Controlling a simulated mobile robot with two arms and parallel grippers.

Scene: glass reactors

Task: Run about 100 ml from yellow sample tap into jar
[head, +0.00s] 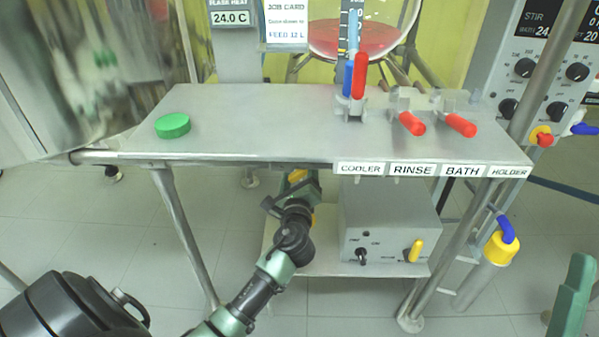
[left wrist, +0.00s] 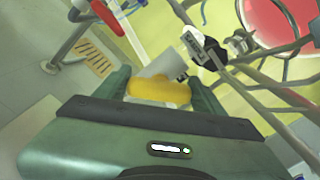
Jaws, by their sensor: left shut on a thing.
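My left gripper (head: 300,180) reaches under the front edge of the steel table, partly hidden by it. In the left wrist view its two green fingers (left wrist: 160,95) are shut on a rounded yellow piece (left wrist: 158,91). A little yellow (head: 298,175) also shows at the gripper in the head view. I cannot tell whether this is the sample tap's handle. A green lid (head: 173,125) lies on the table's left part. I cannot make out a jar. A green part of my right arm (head: 573,297) shows at the right edge; its jaws cannot be judged.
The steel table (head: 250,125) has red-handled valves (head: 412,123) at its right. A grey box (head: 388,225) stands on the lower shelf. A red-filled glass vessel (head: 345,38) stands behind. The table's middle is clear.

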